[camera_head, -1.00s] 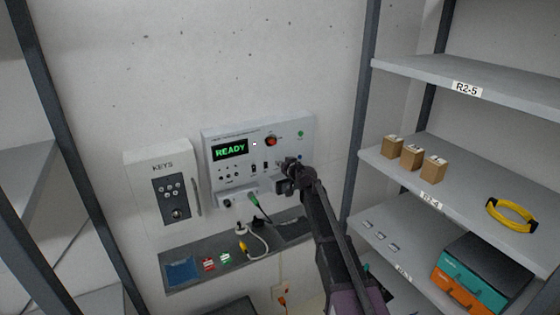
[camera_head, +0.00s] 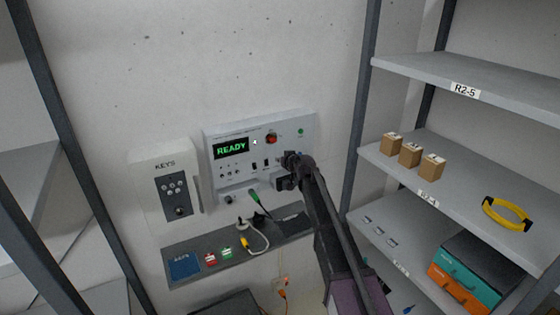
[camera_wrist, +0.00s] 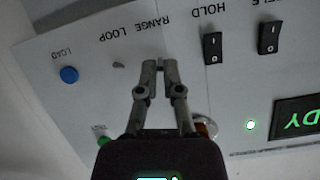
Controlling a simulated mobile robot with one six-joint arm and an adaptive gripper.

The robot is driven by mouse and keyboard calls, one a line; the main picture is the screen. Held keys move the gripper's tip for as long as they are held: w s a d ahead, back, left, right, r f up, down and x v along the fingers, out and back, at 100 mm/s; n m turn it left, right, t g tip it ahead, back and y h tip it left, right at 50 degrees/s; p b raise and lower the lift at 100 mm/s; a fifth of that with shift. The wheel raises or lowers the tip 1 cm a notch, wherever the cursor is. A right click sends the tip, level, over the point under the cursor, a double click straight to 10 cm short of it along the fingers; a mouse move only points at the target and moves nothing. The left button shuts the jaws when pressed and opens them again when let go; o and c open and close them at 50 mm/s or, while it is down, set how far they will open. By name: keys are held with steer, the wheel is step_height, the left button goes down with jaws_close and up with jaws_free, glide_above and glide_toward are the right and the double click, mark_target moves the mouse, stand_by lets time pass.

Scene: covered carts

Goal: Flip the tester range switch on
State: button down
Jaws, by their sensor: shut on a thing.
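The tester is a pale grey panel (camera_head: 295,121) on the wall, with a green READY display (camera_head: 231,148). My gripper (camera_head: 281,172) is at the panel's lower right part. In the wrist view, my gripper's fingertips (camera_wrist: 160,66) are closed together just below the RANGE label (camera_wrist: 157,30). They are shut on the small range switch, which the fingers hide, so its position cannot be told. A small LOOP toggle (camera_wrist: 119,65) stands beside them. The black HOLD rocker switch (camera_wrist: 212,47) is on the other side, apart from the fingers.
A blue LOAD knob (camera_wrist: 69,75) and a red knob (camera_head: 271,138) are on the panel. A key box (camera_head: 150,165) hangs to the left. Below, a grey ledge (camera_head: 215,273) holds cards and cables. Shelves with small boxes (camera_head: 410,155) stand at the right.

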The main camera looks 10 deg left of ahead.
steer(key=c, duration=0.8)
jaws_free()
steer(key=shift+f+t+y+b, duration=0.4)
steer(key=shift+t+b, duration=0.1)
steer(key=shift+b, duration=0.65)
steer(key=shift+s+f+t+y+b, duration=0.15)
steer(key=shift+t+y+b, duration=0.35)
steer(key=shift+b, duration=0.9)
steer(key=shift+w+f+t+y+b, duration=0.25)
steer(key=shift+t+b, duration=0.45)
steer(key=shift+b, duration=0.7)
steer(key=shift+f+t+y+b, duration=0.3)
steer(key=shift+t+y+b, duration=0.6)
steer(key=shift+b, duration=1.35)
steer(key=shift+f+t+y+b, duration=0.25)
steer(key=shift+t+y+b, duration=0.6)
steer(key=shift+b, duration=1.35)
steer(key=a+b+v, duration=0.1)
steer(key=b+v, duration=0.4)
steer(key=v, duration=0.9)
steer(key=s+d+f+m+g+h, duration=0.3)
steer(key=d+f+m+h, duration=0.3)
steer(key=d+f+h, duration=0.5)
steer(key=shift+d+f+m+h, duration=0.35)
steer(key=shift+d+h, duration=1.15)
steer(key=shift+d, duration=0.95)
